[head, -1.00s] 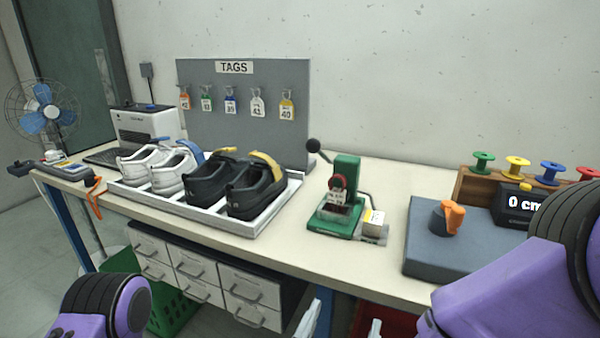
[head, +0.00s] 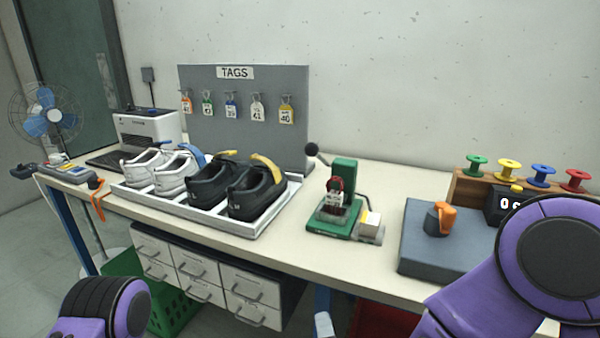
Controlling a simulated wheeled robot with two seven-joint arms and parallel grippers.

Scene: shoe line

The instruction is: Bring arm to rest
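My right arm shows at the lower right as a purple link with a dark round joint, in front of the workbench (head: 400,176). My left arm shows only as a purple and black joint at the lower left, below the bench edge. Neither gripper is in the frame, so I cannot see whether they hold anything. The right arm covers part of the grey block (head: 420,248) and the black display box (head: 503,203).
A white tray (head: 150,198) holds white shoes (head: 172,172) and black shoes (head: 255,193). A green press (head: 340,200) stands mid-bench. The tag board (head: 245,110), printer (head: 150,128) and fan (head: 47,118) are behind. A spool rack (head: 465,188) is at right; drawers (head: 200,275) hang below.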

